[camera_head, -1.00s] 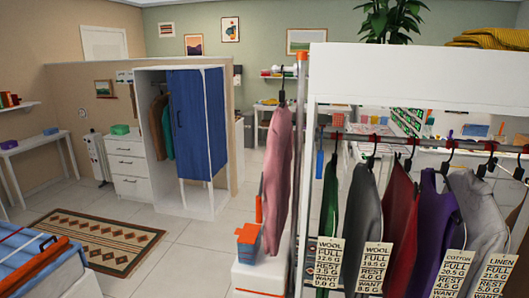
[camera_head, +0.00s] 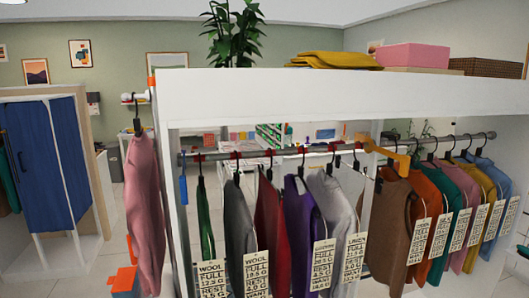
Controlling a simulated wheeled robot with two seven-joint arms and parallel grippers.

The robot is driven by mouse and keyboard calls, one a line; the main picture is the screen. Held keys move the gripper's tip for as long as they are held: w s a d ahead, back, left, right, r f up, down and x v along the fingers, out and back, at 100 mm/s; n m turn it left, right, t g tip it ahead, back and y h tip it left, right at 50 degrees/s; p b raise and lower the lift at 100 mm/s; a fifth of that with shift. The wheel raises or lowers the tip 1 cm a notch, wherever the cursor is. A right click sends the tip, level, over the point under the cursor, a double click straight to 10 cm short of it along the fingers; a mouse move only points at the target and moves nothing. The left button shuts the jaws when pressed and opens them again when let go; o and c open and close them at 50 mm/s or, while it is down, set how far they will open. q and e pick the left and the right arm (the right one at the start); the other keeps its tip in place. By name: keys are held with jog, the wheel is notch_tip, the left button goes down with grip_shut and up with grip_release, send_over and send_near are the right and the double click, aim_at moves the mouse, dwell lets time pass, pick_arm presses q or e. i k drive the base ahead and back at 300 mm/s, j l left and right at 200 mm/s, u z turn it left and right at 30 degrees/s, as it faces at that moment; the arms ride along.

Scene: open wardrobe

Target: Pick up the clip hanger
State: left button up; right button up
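A thin empty hanger (camera_head: 366,168) hangs on the wardrobe rail (camera_head: 250,154), between the light grey garment (camera_head: 335,205) and the brown garment (camera_head: 392,235). It seems to be the clip hanger, with small dark parts at its ends, but it is too small to be sure. A yellow-orange piece (camera_head: 388,153) sits at the rail beside it and partly overlaps this area.
Tagged garments crowd both sides: green, grey, red and purple (camera_head: 299,225) to the left, orange (camera_head: 424,215), teal, pink and yellow to the right. A pink garment (camera_head: 145,215) hangs outside the white frame (camera_head: 320,98). Floor shows at lower left.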

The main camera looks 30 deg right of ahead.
aim_at(379, 183)
jog(key=z, duration=1.5)
jog(key=i+l, duration=0.3)
jog(key=l, duration=0.4)
jog(key=i+l+u, duration=0.15)
jog(key=i+l, duration=0.15)
jog(key=l, duration=0.35)
jog(key=i+l, duration=0.25)
jog(key=l, duration=0.45)
jog(key=i+l+u, duration=0.15)
jog(key=l, duration=0.6)
jog(key=i+l, duration=0.3)
jog(key=l, duration=0.4)
jog(key=i+l+u, duration=0.15)
jog(key=l, duration=0.6)
jog(key=i+l, duration=0.25)
jog(key=l, duration=0.55)
jog(key=i+l+u, duration=0.1)
jog(key=l, duration=0.65)
jog(key=l+u, duration=0.1)
jog(key=u, duration=0.3)
jog(key=l+u, duration=0.1)
jog(key=u, duration=0.35)
jog(key=l+u, duration=0.1)
jog(key=u, duration=0.3)
jog(key=i, duration=0.05)
